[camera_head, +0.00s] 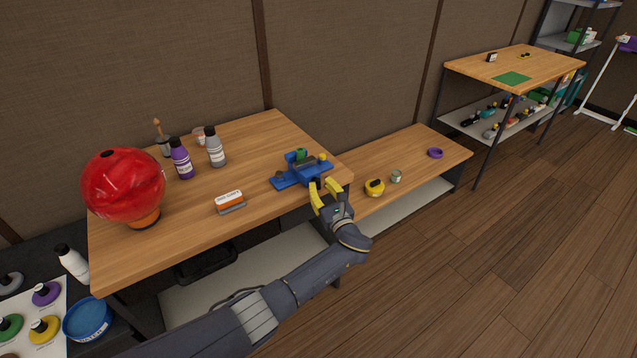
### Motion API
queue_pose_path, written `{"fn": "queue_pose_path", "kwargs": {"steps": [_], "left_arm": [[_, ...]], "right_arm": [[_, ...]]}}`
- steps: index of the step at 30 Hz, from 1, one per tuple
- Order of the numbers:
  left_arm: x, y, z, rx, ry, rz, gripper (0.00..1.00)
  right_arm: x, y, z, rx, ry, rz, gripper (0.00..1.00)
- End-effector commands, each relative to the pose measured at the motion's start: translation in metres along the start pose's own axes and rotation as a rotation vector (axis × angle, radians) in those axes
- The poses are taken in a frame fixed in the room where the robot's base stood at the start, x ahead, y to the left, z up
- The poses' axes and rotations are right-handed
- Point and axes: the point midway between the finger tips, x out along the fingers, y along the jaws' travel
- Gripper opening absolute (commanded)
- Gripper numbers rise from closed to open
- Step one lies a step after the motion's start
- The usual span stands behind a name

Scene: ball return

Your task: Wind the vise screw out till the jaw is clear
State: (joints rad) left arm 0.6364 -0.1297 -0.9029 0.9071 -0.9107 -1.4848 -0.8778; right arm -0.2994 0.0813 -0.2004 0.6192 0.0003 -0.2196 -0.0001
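A blue vise (290,177) sits near the right front corner of the wooden workbench (190,205). A small green piece (301,154) shows at its top, by the jaws. I cannot tell how wide the jaw gap is. My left gripper (325,185) has yellow fingertips and is at the front right end of the vise, by its screw end. Its two fingers are spread apart, with nothing seen held between them. The vise screw and handle are too small or hidden to make out. My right gripper is not in view.
A red ball (123,185), a purple bottle (181,160), a grey bottle (215,148) and an orange-and-white block (229,200) stand on the bench. A lower bench (410,160) at right holds a yellow tape measure (374,187) and a purple ring (435,153). Floor at right is clear.

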Motion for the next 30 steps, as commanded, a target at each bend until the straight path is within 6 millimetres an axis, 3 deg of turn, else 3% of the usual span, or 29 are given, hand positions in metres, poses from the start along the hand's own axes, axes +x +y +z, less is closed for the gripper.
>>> {"fn": "queue_pose_path", "kwargs": {"steps": [6,15,21,30], "left_arm": [[-0.041,-0.001,-0.001,-0.003,0.004,-0.002,0.25],[-0.082,0.000,-0.001,-0.001,0.003,-0.001,0.25],[-0.095,0.000,0.000,0.000,0.001,0.000,0.25],[-0.097,0.000,0.000,0.000,0.001,0.000,0.25]], "right_arm": [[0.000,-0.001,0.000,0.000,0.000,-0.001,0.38],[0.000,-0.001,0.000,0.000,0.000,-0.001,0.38],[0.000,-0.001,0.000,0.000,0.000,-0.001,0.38],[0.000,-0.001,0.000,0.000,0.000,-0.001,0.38]]}}
